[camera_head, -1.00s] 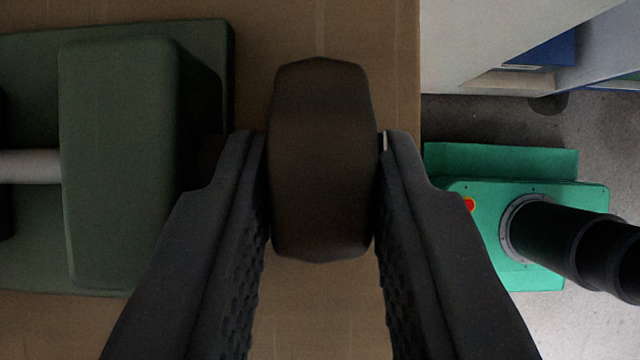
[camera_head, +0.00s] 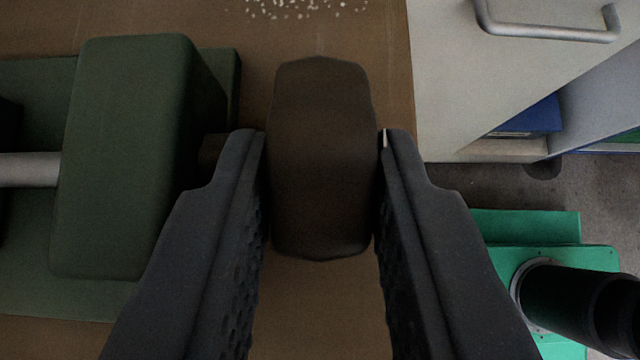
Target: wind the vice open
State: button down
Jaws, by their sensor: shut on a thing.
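The green vice (camera_head: 125,160) stands on the brown bench at the left, with a grey bar (camera_head: 28,170) entering its block from the left. A dark brown handle (camera_head: 320,155) stands to the right of the vice, and a short dark shaft shows between them. My gripper (camera_head: 320,180) is shut on the handle, one finger on each side.
The bench (camera_head: 340,30) ends just right of my gripper. White specks (camera_head: 300,8) lie on it at the top. A pale cabinet (camera_head: 480,85) with a metal handle (camera_head: 550,28) is at upper right. A green machine (camera_head: 535,235) with a black hose (camera_head: 590,305) is at lower right.

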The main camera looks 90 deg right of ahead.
jog(key=shift+w+a, duration=0.1)
jog(key=c, duration=1.5)
grip_release()
jog(key=p+v, duration=0.1)
jog(key=v, duration=1.2)
jog(key=shift+a+r, duration=0.2)
jog(key=shift+a, duration=0.1)
